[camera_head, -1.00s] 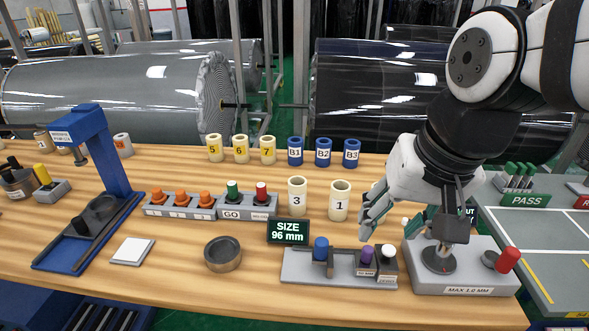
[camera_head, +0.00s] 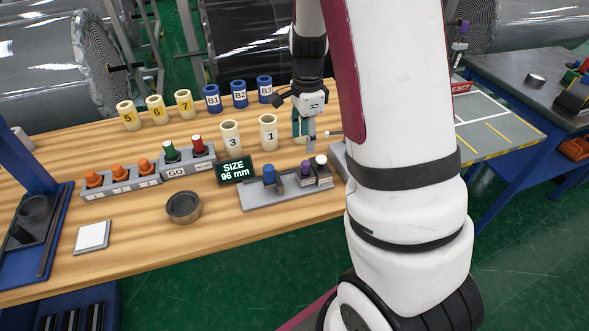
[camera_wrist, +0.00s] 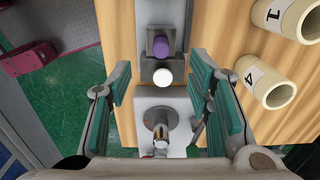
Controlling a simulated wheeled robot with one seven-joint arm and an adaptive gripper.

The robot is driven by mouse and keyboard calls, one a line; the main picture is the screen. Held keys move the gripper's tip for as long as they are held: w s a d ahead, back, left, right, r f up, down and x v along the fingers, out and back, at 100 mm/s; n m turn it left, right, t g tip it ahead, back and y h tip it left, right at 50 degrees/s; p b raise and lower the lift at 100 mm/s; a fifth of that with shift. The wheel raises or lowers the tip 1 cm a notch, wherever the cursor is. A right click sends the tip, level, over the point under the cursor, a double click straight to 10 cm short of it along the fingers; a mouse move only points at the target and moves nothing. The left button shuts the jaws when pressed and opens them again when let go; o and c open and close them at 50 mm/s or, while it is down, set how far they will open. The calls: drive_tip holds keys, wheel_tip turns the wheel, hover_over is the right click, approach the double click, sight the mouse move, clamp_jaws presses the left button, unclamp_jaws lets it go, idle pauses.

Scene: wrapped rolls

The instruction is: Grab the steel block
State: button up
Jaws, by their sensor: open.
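No part is marked as the steel block, and I cannot tell for sure which it is. A grey rack (camera_head: 262,197) in the head view carries a blue knob (camera_head: 269,174), a purple knob (camera_head: 305,167) and a white knob (camera_head: 321,160) with small grey metal blocks. My gripper (camera_head: 306,128) is above the bench behind the rack's right end. In the wrist view my gripper (camera_wrist: 160,72) is open, with green-padded fingers wide apart. The white knob (camera_wrist: 163,77) and purple knob (camera_wrist: 161,47) show between and beyond them. A grey base (camera_wrist: 148,101) with a round metal post lies below.
Cream tubes marked 1 (camera_head: 268,133) and 3 (camera_head: 230,138) stand near my gripper; tube 4 (camera_wrist: 270,86) is at its right in the wrist view. A size sign (camera_head: 234,170), dark round cup (camera_head: 183,207) and white-topped square (camera_head: 92,237) are left.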

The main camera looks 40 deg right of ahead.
sight(305, 173)
wheel_tip(305, 173, down, 8)
drive_tip(key=shift+f, duration=0.2)
drive_tip(key=shift+d+f+p, duration=0.15)
drive_tip(key=shift+f+p, duration=0.25)
drive_tip(key=shift+f, duration=1)
drive_tip(key=shift+d+f+p, duration=0.15)
drive_tip(key=shift+f+p, duration=0.25)
drive_tip(key=shift+f, duration=1)
clamp_jaws()
